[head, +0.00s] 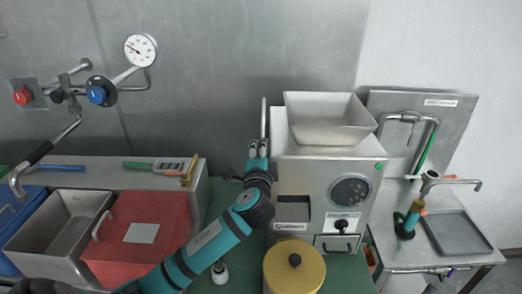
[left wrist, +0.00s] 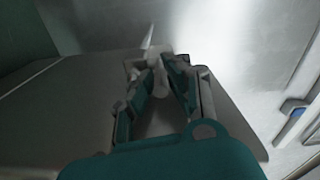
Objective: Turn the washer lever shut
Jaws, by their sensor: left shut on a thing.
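A slim, upright metal lever (head: 263,115) stands at the left side of the grey grinder machine (head: 328,185). My left gripper (head: 259,151) has reached up to it from below, fingers pointing up. In the left wrist view my gripper (left wrist: 163,78) is shut on the lever, whose pale tip (left wrist: 148,38) sticks out beyond the fingertips. The grasped part is mostly hidden between the fingers. My right gripper is not in view.
A white hopper (head: 328,118) sits on the machine, and a yellow lidded pot (head: 294,270) stands in front. A red lidded bin (head: 140,238) and an open steel bin (head: 58,230) are at left. A sink counter (head: 385,240) is at right.

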